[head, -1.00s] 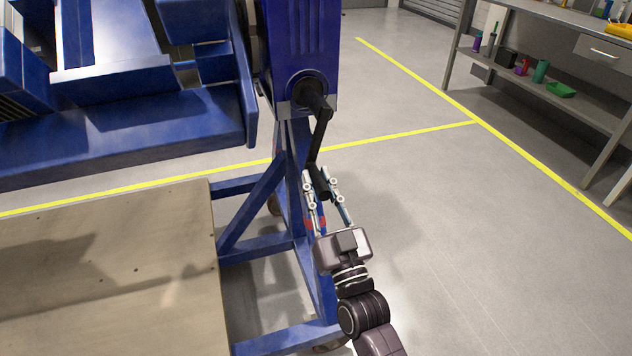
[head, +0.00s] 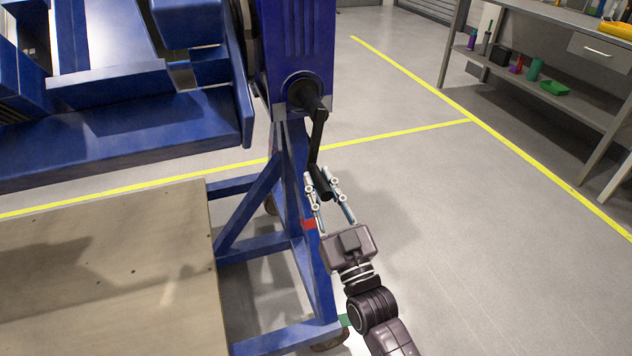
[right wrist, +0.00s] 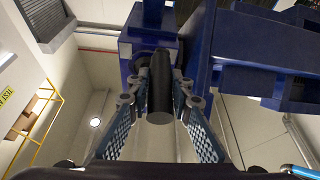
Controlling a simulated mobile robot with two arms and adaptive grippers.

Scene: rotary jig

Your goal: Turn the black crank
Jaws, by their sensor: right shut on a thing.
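The black crank (head: 316,135) sticks out from the blue gearbox housing (head: 297,50) of the rotary jig. Its arm hangs down and its handle points toward me at the lower end. My right gripper (head: 321,184) is at the handle, with a finger on each side, shut on it. In the right wrist view the black handle (right wrist: 160,92) stands between the two fingers, and its end faces the camera. My left gripper is in neither view.
The blue jig frame (head: 240,222) stands close left of my right arm, with a wooden platform (head: 110,290) beside it. A grey workbench (head: 560,85) with several small items is at the upper right. The floor (head: 450,230) right of the crank is clear.

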